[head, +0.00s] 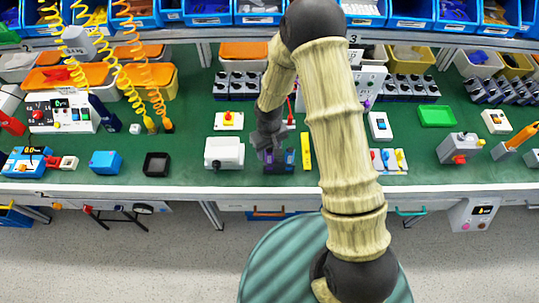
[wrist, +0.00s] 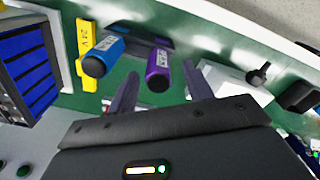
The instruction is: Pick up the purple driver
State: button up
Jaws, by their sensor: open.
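The purple driver (wrist: 158,68) shows in the wrist view as a purple handle with a pale label and a dark round end. It points towards my gripper from a dark holder (wrist: 138,38). My gripper (wrist: 162,92) is open, its two fingers apart and empty. The purple handle's end lies just ahead of the gap between them, nearer the middle than either finger. In the head view my gripper (head: 270,152) hangs over the green bench near its front edge and covers most of the purple driver.
A blue driver (wrist: 104,54) stands beside the purple one, close to the left finger. A yellow labelled block (wrist: 86,45) is beyond it. A white box with a knob (head: 224,153) stands on the other side. Yellow and orange coiled cords (head: 150,80) hang at the left.

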jog(key=shift+w+f+p, duration=0.1)
jog(key=shift+f+p, duration=0.3)
jog(key=shift+f, duration=1.25)
jog(key=c, duration=1.1)
notch_tip(320, 180, up, 10)
jog(key=shift+r+b, duration=0.1)
jog(key=shift+b, duration=0.95)
